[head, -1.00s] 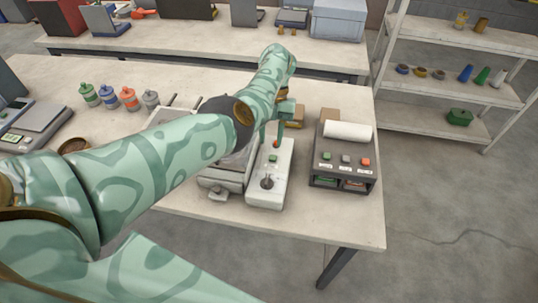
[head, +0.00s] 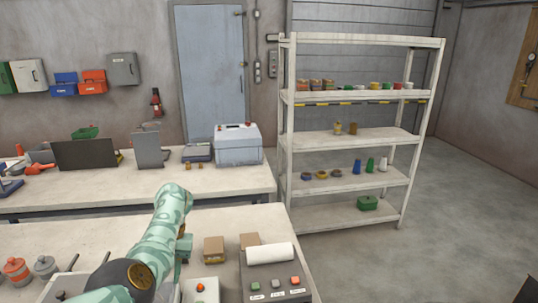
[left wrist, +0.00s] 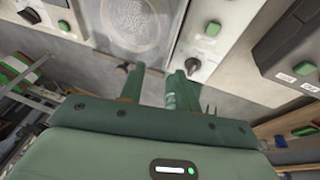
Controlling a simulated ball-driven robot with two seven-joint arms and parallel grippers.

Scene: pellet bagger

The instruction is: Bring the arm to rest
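My left arm reaches over the near table (head: 60,240) in the head view. Its green gripper (head: 183,247) is small there and partly hidden by the arm, above the table beside a white control box (head: 203,293) with a red button. In the left wrist view the two fingers of the left gripper (left wrist: 154,78) stand apart with nothing between them. Beyond them are a pale machine with a round plate (left wrist: 128,22) and the control box with a knob and green button (left wrist: 212,28). My right gripper is in neither view.
A dark box (head: 246,272) with a white roll (head: 270,253) and several buttons stands right of the control box. Small cardboard boxes (head: 213,250) stand behind. A shelf rack (head: 345,214) stands beyond.

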